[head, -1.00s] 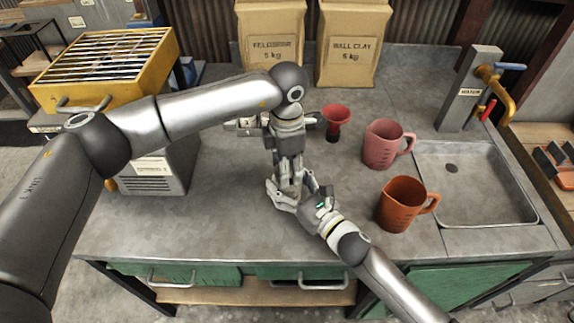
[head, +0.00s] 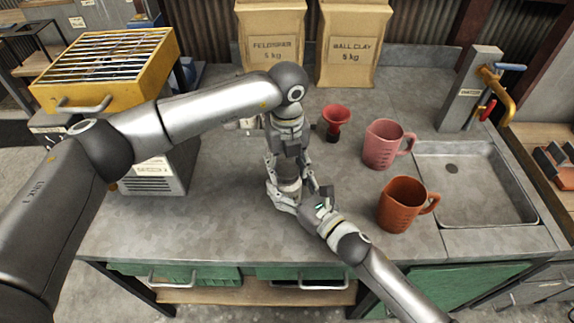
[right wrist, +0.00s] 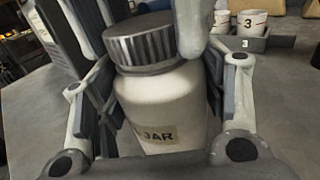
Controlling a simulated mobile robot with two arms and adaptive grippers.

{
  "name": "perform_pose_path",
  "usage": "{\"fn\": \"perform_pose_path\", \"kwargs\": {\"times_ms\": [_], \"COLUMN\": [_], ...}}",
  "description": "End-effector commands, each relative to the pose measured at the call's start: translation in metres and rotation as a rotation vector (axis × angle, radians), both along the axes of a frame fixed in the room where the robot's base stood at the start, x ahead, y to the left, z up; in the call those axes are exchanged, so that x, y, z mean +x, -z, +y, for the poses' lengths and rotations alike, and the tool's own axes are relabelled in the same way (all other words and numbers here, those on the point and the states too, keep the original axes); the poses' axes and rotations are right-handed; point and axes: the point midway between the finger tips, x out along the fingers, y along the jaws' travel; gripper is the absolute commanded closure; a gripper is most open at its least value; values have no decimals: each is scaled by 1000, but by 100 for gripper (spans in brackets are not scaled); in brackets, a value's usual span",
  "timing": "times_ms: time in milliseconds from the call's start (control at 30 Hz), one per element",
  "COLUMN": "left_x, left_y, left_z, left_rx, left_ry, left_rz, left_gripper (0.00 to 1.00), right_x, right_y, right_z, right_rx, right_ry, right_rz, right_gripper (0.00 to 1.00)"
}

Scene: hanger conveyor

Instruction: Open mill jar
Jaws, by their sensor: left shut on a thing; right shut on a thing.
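The mill jar (right wrist: 158,105) is a cream jar with a label ending in "JAR". It stands upright on the bench and also shows in the head view (head: 290,188), mostly covered by my grippers. Its dark grey ridged lid (right wrist: 142,43) sits on top of it. My right gripper (head: 292,196) is shut on the jar's body, one finger on each side. My left gripper (head: 289,170) points down from above and is shut on the lid, with its fingers at the lid's sides in the right wrist view.
Two clay bags (head: 352,45) are at the back. The front bench is clear.

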Motion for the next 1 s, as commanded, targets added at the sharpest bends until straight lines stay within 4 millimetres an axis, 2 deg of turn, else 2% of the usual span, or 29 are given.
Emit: {"fn": "perform_pose_path", "kwargs": {"times_ms": [400,600,1000], "left_x": [-1,-1,-1], "left_y": [0,0,-1], "left_z": [-1,-1,-1], "left_rx": [-3,-2,-2], "left_ry": [-652,-877,-894], "left_rz": [1,1,1], "left_gripper": [80,80,80], "right_x": [-1,-1,-1], "right_y": [1,2,2], "right_z": [1,1,1], "right_rx": [-1,-1,-1], "right_ry": [-1,-1,-1], "right_rz": [3,3,3], "right_gripper": [100,100,100]}}
